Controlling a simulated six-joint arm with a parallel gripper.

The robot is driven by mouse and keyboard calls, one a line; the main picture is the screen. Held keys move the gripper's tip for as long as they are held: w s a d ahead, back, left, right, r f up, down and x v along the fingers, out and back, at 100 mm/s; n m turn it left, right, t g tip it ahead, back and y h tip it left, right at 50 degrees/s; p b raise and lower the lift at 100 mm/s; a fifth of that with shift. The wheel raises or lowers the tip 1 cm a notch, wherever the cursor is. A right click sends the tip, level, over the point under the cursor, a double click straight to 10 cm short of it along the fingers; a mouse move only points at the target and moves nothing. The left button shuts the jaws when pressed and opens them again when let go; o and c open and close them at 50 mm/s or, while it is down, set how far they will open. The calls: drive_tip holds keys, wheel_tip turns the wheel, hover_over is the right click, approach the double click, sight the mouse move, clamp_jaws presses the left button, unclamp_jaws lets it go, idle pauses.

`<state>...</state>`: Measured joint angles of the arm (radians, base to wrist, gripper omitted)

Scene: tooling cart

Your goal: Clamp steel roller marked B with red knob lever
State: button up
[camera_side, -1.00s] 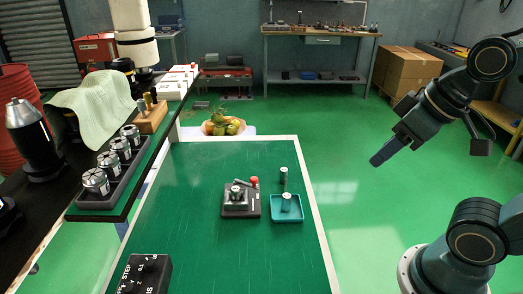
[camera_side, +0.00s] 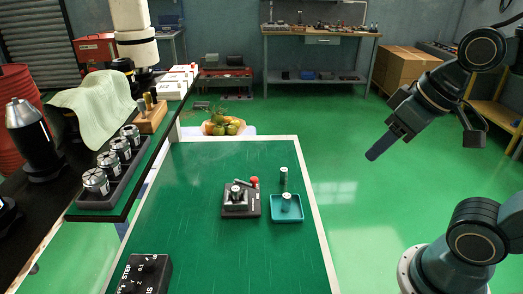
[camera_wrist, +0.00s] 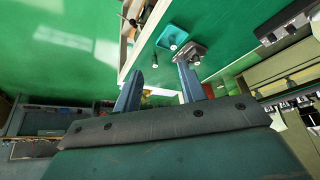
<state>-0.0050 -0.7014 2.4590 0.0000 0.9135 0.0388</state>
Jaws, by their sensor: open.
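The clamp (camera_side: 238,204) sits on the green table top, its lever ending in a red knob (camera_side: 254,180). A round metal piece shows at its centre; I cannot tell whether it is a roller or part of the clamp. One steel roller (camera_side: 283,174) stands upright behind the teal tray (camera_side: 287,217). Another steel roller (camera_side: 286,201) stands in the tray. No letter is readable on either. My gripper (camera_side: 373,154) is right of the table, away from all of these. In the wrist view my gripper (camera_wrist: 160,67) is open and empty, with the tray (camera_wrist: 172,33) beyond its fingers.
A raised shelf along the left holds a rack of metal collets (camera_side: 100,198).

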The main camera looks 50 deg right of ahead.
drive_tip(key=w+r+m+g, duration=0.1)
drive_tip(key=w+r+m, duration=0.1)
drive_tip(key=w, duration=0.5)
drive_tip(key=m+g, duration=0.4)
drive_tip(key=m, duration=0.3)
hover_over(254, 178)
wheel_tip(254, 178, down, 6)
drive_tip(key=f, duration=0.1)
drive_tip(key=shift+a+r, duration=0.1)
drive_tip(key=shift+r, duration=0.15)
drive_tip(key=shift+f, duration=0.15)
wheel_tip(254, 178, down, 14)
drive_tip(key=shift+r, duration=0.25)
clamp_jaws()
